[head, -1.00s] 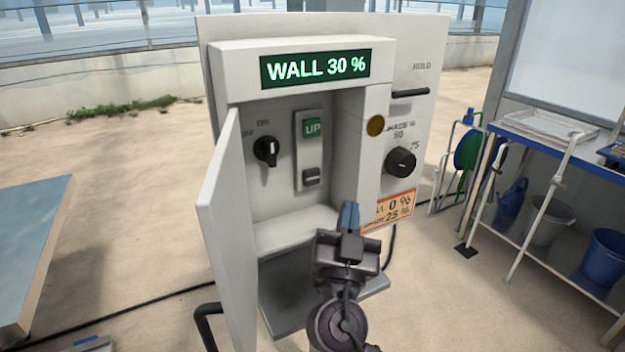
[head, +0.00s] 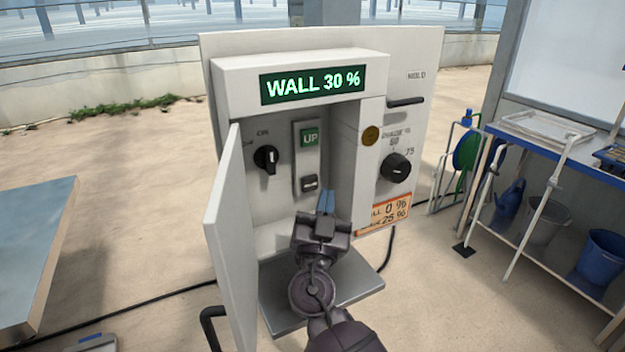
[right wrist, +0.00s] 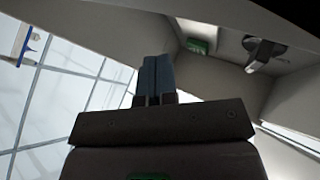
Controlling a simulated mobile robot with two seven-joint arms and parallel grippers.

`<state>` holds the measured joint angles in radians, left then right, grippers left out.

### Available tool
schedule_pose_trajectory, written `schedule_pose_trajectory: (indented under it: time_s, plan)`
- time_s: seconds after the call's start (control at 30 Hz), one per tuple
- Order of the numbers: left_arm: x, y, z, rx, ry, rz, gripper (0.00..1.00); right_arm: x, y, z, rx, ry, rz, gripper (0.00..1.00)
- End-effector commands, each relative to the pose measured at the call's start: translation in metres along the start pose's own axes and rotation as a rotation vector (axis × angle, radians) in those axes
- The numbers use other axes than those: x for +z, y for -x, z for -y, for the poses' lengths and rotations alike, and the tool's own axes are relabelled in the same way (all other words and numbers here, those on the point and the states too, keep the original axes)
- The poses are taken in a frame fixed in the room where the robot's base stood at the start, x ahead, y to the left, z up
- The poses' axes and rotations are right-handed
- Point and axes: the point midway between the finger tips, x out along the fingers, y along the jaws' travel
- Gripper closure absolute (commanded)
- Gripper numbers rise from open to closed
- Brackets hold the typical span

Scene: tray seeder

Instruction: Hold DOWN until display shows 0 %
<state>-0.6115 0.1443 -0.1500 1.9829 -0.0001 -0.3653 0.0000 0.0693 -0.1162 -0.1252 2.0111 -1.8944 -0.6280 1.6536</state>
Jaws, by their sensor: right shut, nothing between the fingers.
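The control box (head: 222,85) stands with its door (head: 228,235) swung open to the left. Its display (head: 312,85) reads WALL 30 %. Inside are a green UP button (head: 309,138) and, below it, a dark lower button (head: 310,182) whose label I cannot read. My right gripper (head: 326,200) is shut and empty, its blue fingertips just below and right of the lower button, apparently short of it. In the right wrist view the shut fingers (right wrist: 155,78) point up toward the box, with the green button (right wrist: 197,46) to their right. My left gripper is not in view.
A black rotary switch (head: 266,158) sits left of the buttons. A shade knob (head: 396,167), a HOLD lever (head: 406,102) and an orange label (head: 383,214) are on the right panel. A tray shelf (head: 560,150) stands right, a table (head: 40,240) left.

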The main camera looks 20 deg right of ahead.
Motion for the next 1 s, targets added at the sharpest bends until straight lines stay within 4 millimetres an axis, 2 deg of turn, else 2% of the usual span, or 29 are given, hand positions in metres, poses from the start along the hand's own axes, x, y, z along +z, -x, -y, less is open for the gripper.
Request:
schedule_pose_trajectory:
  time_s: [0.03, 0.2, 1.0]
  plan:
    - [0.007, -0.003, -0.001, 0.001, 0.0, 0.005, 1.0, 0.005, -0.003, 0.003, -0.001, -0.002, -0.001, 1.0]
    - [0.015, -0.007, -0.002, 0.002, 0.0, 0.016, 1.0, 0.013, -0.011, 0.009, -0.001, -0.001, 0.0, 1.0]
    - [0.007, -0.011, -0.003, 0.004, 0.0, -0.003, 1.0, 0.013, -0.017, 0.013, -0.001, 0.0, 0.0, 1.0]
